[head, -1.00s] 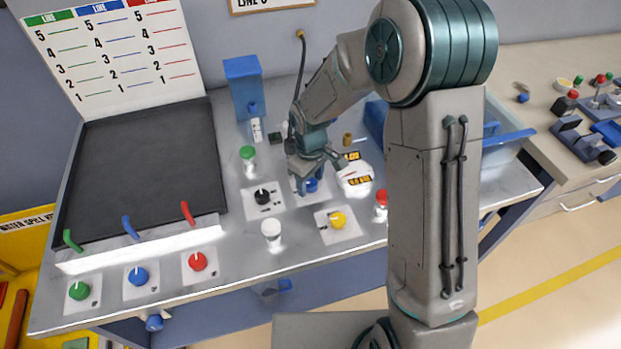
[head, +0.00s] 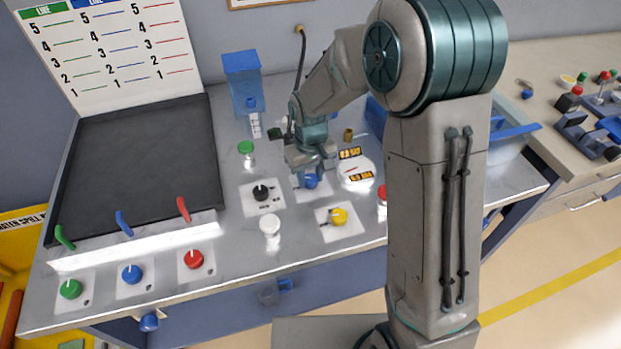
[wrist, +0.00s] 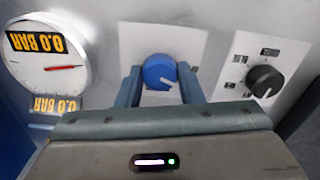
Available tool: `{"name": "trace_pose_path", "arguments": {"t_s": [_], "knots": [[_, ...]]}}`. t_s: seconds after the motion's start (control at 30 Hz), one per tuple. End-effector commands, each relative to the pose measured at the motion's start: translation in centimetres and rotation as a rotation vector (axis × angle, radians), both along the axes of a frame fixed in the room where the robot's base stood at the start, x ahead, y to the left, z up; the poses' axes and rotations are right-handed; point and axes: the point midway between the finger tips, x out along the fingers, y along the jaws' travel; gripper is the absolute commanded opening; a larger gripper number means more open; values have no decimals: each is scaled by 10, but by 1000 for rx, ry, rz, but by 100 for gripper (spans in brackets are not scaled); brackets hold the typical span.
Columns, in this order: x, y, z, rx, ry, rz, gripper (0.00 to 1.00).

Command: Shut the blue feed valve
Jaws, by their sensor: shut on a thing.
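A blue knob (head: 311,181) with a white pointer mark sits on a white plate on the metal bench. In the wrist view the blue knob (wrist: 160,72) stands between my two fingers, its white mark pointing toward the lower right. My gripper (head: 312,172) reaches down from above and is shut on this knob. It also shows in the wrist view (wrist: 160,88), with one finger on each side. A second blue knob (head: 133,273) sits at the front left below a blue lever; I cannot tell its label.
A round gauge (wrist: 46,62) beside the held knob shows 0.0 BAR panels. A black knob (head: 262,193), a yellow knob (head: 339,216) and a white-capped post (head: 270,229) stand close by. A dark panel (head: 140,155) fills the bench's left.

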Motion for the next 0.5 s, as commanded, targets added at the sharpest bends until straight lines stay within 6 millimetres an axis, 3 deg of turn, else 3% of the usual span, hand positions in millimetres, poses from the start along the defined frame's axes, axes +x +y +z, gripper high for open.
{"name": "trace_pose_path", "arguments": {"t_s": [0.5], "knots": [[1, 0, -1, 1, -4, -492, 11]]}}
